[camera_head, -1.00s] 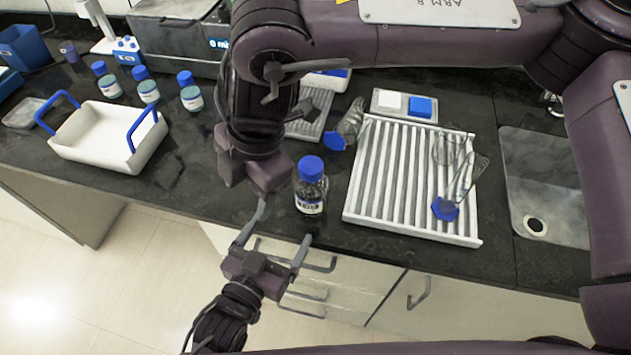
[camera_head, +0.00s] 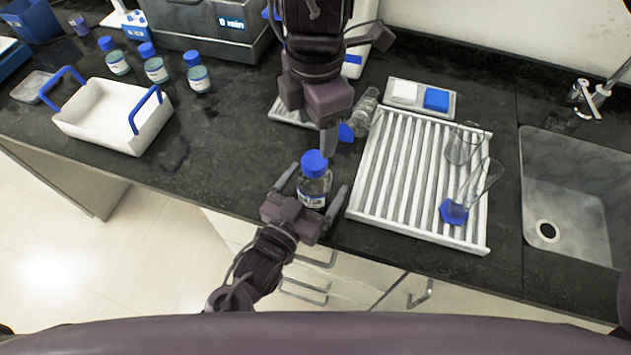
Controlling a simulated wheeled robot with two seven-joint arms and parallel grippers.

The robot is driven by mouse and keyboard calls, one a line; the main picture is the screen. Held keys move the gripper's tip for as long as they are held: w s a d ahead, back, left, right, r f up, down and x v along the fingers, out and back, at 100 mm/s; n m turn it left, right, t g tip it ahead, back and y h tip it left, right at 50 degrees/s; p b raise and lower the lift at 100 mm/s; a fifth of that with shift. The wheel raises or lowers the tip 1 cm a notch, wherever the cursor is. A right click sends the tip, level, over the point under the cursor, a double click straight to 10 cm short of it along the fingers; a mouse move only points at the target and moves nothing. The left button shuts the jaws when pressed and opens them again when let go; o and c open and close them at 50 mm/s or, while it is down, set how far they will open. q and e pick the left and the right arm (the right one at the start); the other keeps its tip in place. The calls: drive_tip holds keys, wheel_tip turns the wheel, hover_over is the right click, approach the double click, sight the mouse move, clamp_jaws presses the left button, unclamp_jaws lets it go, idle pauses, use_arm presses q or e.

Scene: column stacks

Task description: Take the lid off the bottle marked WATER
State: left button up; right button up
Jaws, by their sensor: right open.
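A clear bottle (camera_head: 314,188) with a blue lid (camera_head: 314,163) stands upright near the counter's front edge. Its label is too small to read. My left gripper (camera_head: 319,179), coming in from below, is open with one finger on each side of the bottle's body; a gap shows at the right finger. My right gripper (camera_head: 329,140) hangs from above, just behind and right of the lid, apart from it. It is open, seen nearly edge-on, so one finger hides the other. Three similar blue-lidded bottles (camera_head: 155,71) stand at the back left; their labels are unreadable.
A white ribbed rack (camera_head: 378,180) stands right of the bottle, with glassware (camera_head: 480,185) lying on it. More glassware (camera_head: 365,108) lies behind. A sink (camera_head: 565,200) is at the right.

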sight(314, 160)
use_arm(q)
drive_tip(key=shift+s, duration=0.15)
use_arm(e)
drive_tip(key=shift+s+a+r, duration=0.1)
drive_tip(key=shift+s+a, duration=0.05)
drive_tip(key=shift+s, duration=0.05)
use_arm(q)
drive_tip(key=c, duration=0.9)
use_arm(e)
drive_tip(key=shift+w, duration=0.1)
use_arm(q)
drive_tip(key=c, duration=1)
clamp_jaws()
use_arm(e)
drive_tip(key=m, duration=0.8)
drive_tip(key=shift+m, duration=0.3)
drive_tip(key=m, duration=0.9)
drive_tip(key=shift+f, duration=4.05)
